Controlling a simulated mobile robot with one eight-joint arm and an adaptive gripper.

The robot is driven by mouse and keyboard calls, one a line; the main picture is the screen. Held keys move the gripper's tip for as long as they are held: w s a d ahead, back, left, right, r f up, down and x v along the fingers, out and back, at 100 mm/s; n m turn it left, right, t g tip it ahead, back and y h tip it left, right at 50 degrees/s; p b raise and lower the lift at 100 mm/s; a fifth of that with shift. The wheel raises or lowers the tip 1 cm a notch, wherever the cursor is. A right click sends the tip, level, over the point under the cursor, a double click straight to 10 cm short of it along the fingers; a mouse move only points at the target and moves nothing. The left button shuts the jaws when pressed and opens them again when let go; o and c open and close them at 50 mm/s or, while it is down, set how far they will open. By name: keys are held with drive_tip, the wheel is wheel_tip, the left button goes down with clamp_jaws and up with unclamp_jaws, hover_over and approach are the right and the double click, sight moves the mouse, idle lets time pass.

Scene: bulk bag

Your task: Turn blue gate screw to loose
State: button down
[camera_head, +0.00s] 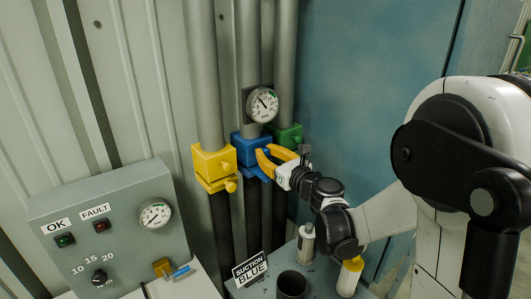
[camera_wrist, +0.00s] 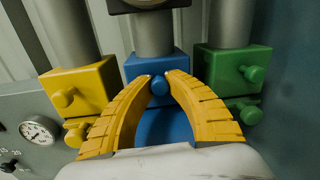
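The blue gate block (camera_head: 251,148) is on the middle pipe, between the yellow and green ones. In the wrist view the blue gate (camera_wrist: 142,65) shows its round blue screw (camera_wrist: 159,84) facing me. My gripper (camera_wrist: 159,75) has yellow curved fingers, with one tip on each side of the screw. The tips are close to the screw; I cannot tell whether they touch it. In the head view my gripper (camera_head: 261,159) is at the front of the blue block and hides the screw.
The yellow gate (camera_head: 208,160) is at left and the green gate (camera_head: 287,136) at right, each with protruding knobs. A gauge (camera_head: 263,104) is above the blue gate. A control panel (camera_head: 120,262) stands at lower left. A sign reading SUCTION BLUE (camera_head: 250,270) and bottles are below.

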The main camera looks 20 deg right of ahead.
drive_tip(key=shift+n, duration=0.3)
drive_tip(key=n+b, duration=0.1)
drive_tip(key=n, duration=0.1)
drive_tip(key=shift+f+n, duration=0.1)
drive_tip(key=shift+n, duration=0.2)
drive_tip(key=shift+n+b, duration=0.75)
drive_tip(key=shift+n, duration=1.35)
drive_tip(key=c, duration=1.3)
unclamp_jaws()
drive_tip(key=shift+o, duration=0.2)
drive_tip(key=shift+s+d, duration=0.1)
